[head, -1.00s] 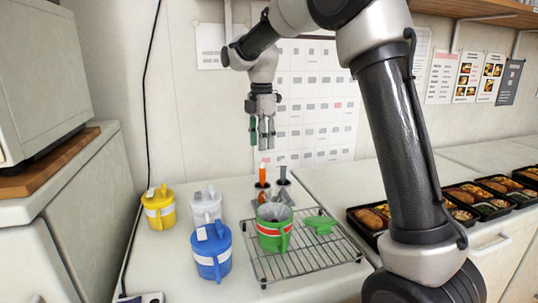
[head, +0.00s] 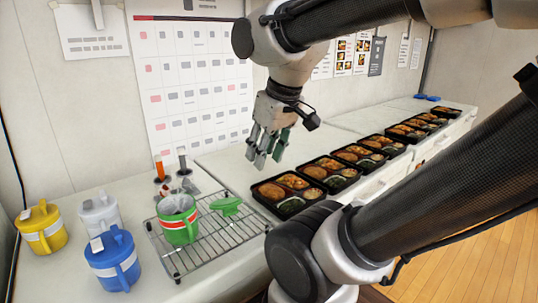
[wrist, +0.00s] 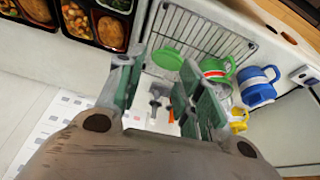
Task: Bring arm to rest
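My gripper (head: 266,156) hangs in the air over the counter, fingers pointing down, left of the nearest bento tray (head: 296,190). In the wrist view my gripper (wrist: 158,72) has its green-padded fingers spread with nothing held between them. My arm is bent, with its upper link crossing the top of the head view and its lower link at the right.
A wire rack (head: 212,243) holds an open green mug (head: 178,222) and a green lid (head: 227,205). Yellow (head: 43,228), white (head: 100,214) and blue (head: 114,260) lidded mugs stand left of it. Several bento trays line the counter rightward. A calendar (head: 190,85) hangs behind.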

